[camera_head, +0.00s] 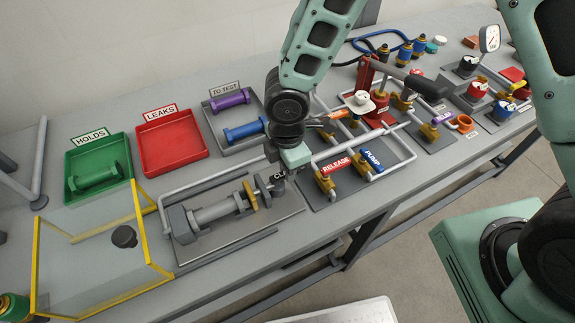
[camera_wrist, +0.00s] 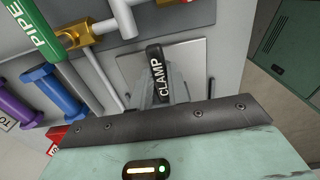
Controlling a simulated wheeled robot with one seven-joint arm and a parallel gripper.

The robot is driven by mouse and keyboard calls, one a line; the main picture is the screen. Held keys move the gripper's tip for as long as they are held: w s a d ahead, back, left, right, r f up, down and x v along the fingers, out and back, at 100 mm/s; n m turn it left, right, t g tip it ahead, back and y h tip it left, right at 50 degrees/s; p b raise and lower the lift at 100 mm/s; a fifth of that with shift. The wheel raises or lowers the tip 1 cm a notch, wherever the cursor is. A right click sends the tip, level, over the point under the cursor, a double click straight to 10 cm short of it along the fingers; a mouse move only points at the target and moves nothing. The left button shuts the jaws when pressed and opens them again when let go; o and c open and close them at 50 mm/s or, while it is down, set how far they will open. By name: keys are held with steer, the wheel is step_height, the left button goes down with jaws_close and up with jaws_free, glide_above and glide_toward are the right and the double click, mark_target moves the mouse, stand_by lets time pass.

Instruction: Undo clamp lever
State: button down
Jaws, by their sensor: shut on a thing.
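The clamp lever (camera_wrist: 156,68) is black with a white CLAMP label and stands near the middle of the wrist view. In the head view, the lever (camera_head: 278,177) shows only in part at the right end of the clamp fixture, below my gripper (camera_head: 274,170). My gripper is shut on the lever; in the wrist view its fingers are mostly hidden behind the dark edge of its own body. The fixture holds a grey cylinder (camera_head: 215,213) lying flat, with a brass collar (camera_head: 249,195) to its right.
Yellow-edged clear guard panels (camera_head: 95,255) stand left of the fixture. Green HOLDS (camera_head: 70,190), red LEAKS (camera_head: 172,150) and grey TO TEST (camera_head: 211,121) trays lie behind. RELEASE (camera_head: 336,163) and PUMP (camera_head: 373,160) valves and pipework stand close on the right. The bench's front edge is near.

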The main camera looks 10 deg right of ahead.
steer(key=shift+w, duration=0.1)
stand_by(0.3)
steer(key=c, duration=1.6)
jaws_free()
step_height(320, 180, up, 18)
steer(key=shift+f, duration=0.25)
steer(key=s+d+m, duration=0.2)
steer(key=s+m, duration=0.2)
steer(key=s, duration=0.1)
steer(key=s+d+r+m, duration=0.1)
steer(key=s+d+m, duration=0.1)
steer(key=s+m, duration=0.3)
steer(key=s+d+r+m+b, duration=0.1)
steer(key=s+d+m, duration=0.1)
steer(key=s+m, duration=0.2)
steer(key=shift+s+d+r+m+y, duration=0.1)
steer(key=shift+s+r+m+y, duration=0.05)
steer(key=shift+s, duration=0.35)
steer(key=shift+s+d+r+m+y, duration=0.1)
steer(key=shift+s+m+y, duration=0.05)
steer(key=shift+s, duration=0.3)
